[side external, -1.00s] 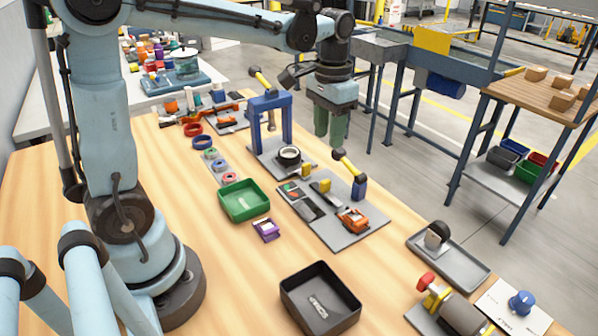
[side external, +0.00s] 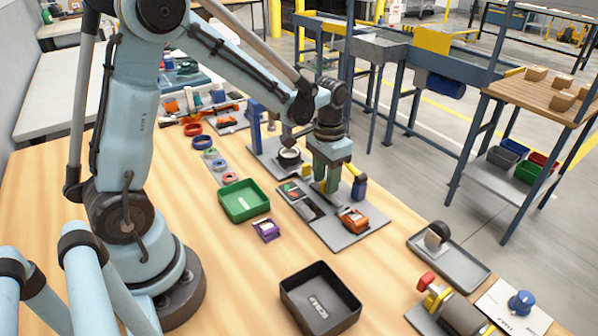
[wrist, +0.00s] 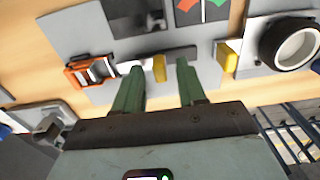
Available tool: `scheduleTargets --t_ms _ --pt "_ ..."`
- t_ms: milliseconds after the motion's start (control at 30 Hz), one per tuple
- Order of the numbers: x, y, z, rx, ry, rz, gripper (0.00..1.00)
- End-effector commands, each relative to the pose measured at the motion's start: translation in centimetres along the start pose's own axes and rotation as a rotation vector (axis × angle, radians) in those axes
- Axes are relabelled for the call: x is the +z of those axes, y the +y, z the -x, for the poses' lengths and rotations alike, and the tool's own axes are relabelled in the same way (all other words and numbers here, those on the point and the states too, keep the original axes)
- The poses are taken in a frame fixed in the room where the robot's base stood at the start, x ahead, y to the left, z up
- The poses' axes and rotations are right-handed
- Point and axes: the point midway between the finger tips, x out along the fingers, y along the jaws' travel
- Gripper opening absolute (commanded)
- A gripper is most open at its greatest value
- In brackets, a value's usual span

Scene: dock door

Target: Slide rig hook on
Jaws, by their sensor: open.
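The slide rig appears to be the dark rail (wrist: 200,50) on a grey board (side external: 347,238), with an upright yellow tab (wrist: 159,68) on it. A second yellow block (wrist: 227,58) stands at the rail's end; it also shows in the side view (side external: 307,171). My gripper (side external: 325,187) points down low over the board, its green fingers apart. In the wrist view, my gripper (wrist: 160,70) has one finger on each side of the yellow tab, with gaps. Whether the fingertips reach down beside it is hard to tell. In the side view the fingers mostly hide the tab. I cannot single out a hook.
An orange clamp-like part (side external: 354,219) and a lever with a blue base (side external: 358,187) stand close to my gripper. A black ring (side external: 289,157) and a blue frame (side external: 255,125) lie behind.

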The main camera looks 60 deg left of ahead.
Motion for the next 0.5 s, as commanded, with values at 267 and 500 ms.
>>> scheduleTargets --t_ms 267,500 --pt "0.02 0.00 -0.17 0.000 0.000 0.000 0.40" --pt "0.02 0.00 -0.14 0.000 0.000 0.000 0.07"
